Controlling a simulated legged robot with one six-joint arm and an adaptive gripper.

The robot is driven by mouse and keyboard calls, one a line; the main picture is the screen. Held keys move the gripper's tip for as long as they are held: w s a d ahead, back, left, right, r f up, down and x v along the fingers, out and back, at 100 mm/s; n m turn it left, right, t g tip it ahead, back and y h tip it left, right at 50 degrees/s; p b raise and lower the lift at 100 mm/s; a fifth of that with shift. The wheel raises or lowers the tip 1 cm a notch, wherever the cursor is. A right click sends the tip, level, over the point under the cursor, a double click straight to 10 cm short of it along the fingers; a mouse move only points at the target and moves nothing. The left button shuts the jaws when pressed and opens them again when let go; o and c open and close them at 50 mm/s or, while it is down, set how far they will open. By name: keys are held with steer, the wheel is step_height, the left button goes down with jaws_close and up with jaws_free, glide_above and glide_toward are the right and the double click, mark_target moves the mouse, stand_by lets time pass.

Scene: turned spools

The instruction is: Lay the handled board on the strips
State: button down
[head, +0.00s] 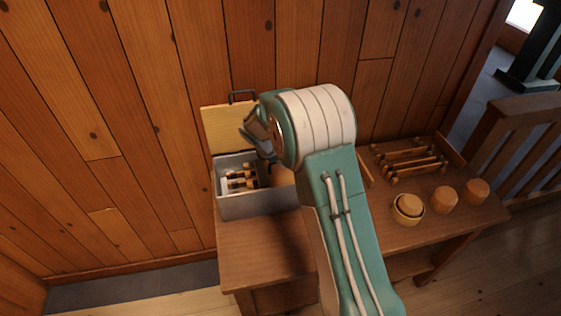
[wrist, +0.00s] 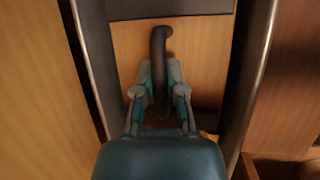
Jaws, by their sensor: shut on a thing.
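The handled board (wrist: 200,60) shows in the wrist view as a light wood panel with a dark curved handle (wrist: 158,45). My gripper (wrist: 160,92) is shut on this handle. The board lies between two dark walls with pale metal rims; whether it touches them I cannot tell. In the head view my gripper (head: 262,146) is over the grey box (head: 258,207), pointing down. A brown patch at the box's right end may be the board, mostly hidden by my arm. The strips cannot be made out.
Several turned spools (head: 240,180) are in the box's left part. A yellow panel (head: 222,128) with a dark handle stands upright behind it. Rods on a rack (head: 412,160), a bowl (head: 408,208) and two wooden pieces (head: 445,199) are on the table's right. The front left table is clear.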

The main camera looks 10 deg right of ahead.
steer(key=c, duration=0.6)
jaws_free()
steer(key=shift+c, duration=0.2)
steer(key=shift+o, duration=0.7)
steer(key=shift+f, duration=0.1)
steer(key=shift+o, duration=1.4)
steer(key=shift+r, duration=0.95)
